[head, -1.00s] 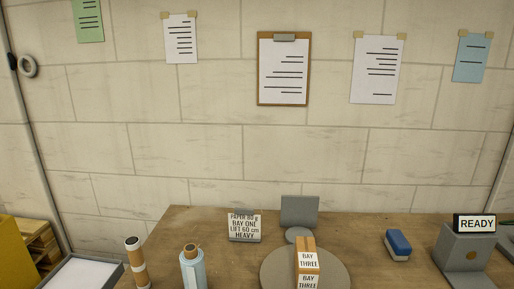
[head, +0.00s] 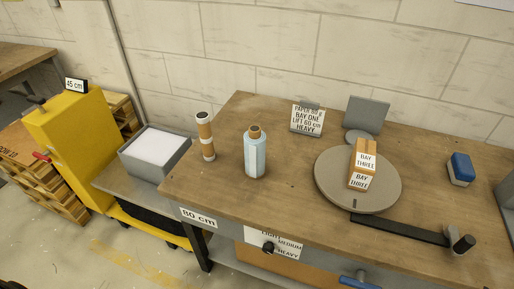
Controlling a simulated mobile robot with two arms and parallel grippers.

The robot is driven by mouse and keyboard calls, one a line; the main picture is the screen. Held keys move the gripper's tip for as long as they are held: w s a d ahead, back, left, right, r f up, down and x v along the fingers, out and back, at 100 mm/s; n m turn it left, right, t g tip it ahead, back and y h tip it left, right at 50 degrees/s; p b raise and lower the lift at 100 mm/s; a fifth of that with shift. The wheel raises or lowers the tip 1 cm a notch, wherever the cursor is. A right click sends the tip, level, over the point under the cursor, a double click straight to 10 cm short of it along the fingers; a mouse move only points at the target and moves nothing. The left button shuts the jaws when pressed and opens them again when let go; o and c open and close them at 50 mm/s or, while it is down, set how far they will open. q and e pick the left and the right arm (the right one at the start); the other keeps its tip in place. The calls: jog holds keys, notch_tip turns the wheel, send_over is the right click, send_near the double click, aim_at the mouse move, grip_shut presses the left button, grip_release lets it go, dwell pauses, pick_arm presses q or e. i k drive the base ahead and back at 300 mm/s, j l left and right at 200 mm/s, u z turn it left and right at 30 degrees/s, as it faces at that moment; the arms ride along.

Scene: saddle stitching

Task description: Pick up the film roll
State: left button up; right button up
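The film roll (head: 255,156), a pale blue wrapped cylinder with a brown core at its top, stands upright on the wooden workbench (head: 223,185) near its left front part. A slimmer brown and white banded roll (head: 206,138) stands upright behind it to the left, apart from it. Neither of my grippers shows in the head view.
A grey turntable (head: 334,187) with stacked "BAY THREE" boxes (head: 363,160) is to the right, with a dark bar in front. A paper sign (head: 308,120) stands behind. A grey tray of white paper (head: 156,147) is left of the bench. Bare wood surrounds the film roll.

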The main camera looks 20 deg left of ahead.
aim_at(255, 139)
jog(key=k+l, duration=0.1)
jog(key=l, duration=0.45)
jog(key=k+l, duration=0.1)
jog(key=l, duration=0.4)
jog(key=k+l, duration=0.1)
jog(key=l, duration=0.45)
